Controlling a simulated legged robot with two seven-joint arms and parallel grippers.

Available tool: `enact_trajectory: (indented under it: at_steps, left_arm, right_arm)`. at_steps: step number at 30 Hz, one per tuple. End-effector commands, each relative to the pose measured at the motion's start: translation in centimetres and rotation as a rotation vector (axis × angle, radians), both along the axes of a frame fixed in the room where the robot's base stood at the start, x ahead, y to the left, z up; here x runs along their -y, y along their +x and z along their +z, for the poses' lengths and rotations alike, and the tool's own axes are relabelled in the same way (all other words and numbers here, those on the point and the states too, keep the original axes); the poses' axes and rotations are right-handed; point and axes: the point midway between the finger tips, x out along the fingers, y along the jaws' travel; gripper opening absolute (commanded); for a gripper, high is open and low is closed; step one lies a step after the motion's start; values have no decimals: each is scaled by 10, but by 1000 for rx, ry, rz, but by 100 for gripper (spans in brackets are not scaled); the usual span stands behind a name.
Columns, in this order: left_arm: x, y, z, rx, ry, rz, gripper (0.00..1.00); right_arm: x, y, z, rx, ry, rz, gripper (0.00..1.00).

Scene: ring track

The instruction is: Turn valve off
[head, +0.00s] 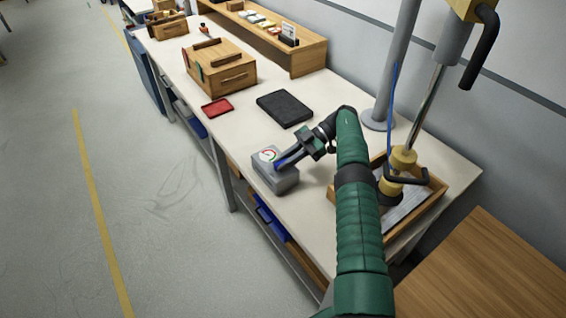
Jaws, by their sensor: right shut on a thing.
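A small grey box (266,173) with a round white dial (268,155) marked in red and green sits near the table's front edge. A small blue part, which looks like the valve handle (279,165), is on its top beside the dial. My right gripper (283,162), on the green arm, reaches in from the right and is shut at this blue part. The fingers hide much of it, so its angle is hard to tell. My left gripper is not in view.
A black pad (284,108) and a red tray (217,107) lie behind the box. A wooden crate (219,72) stands farther back. A wooden tray (427,205) under a hanging yellow tool (403,158) is to the right. The table (240,128) is clear around the grey box's left.

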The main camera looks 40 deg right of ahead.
Motion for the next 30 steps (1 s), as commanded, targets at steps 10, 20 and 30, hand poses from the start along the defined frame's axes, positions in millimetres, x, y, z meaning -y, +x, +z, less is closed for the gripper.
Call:
enact_trajectory:
  at_steps: [10,20,30]
  left_arm:
    - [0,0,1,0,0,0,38]
    - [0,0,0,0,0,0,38]
    - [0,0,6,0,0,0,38]
  right_arm:
    - [1,2,3,8,-2,-4,36]
    - [0,2,4,5,-1,-2,36]
    - [0,3,29,7,7,5,36]
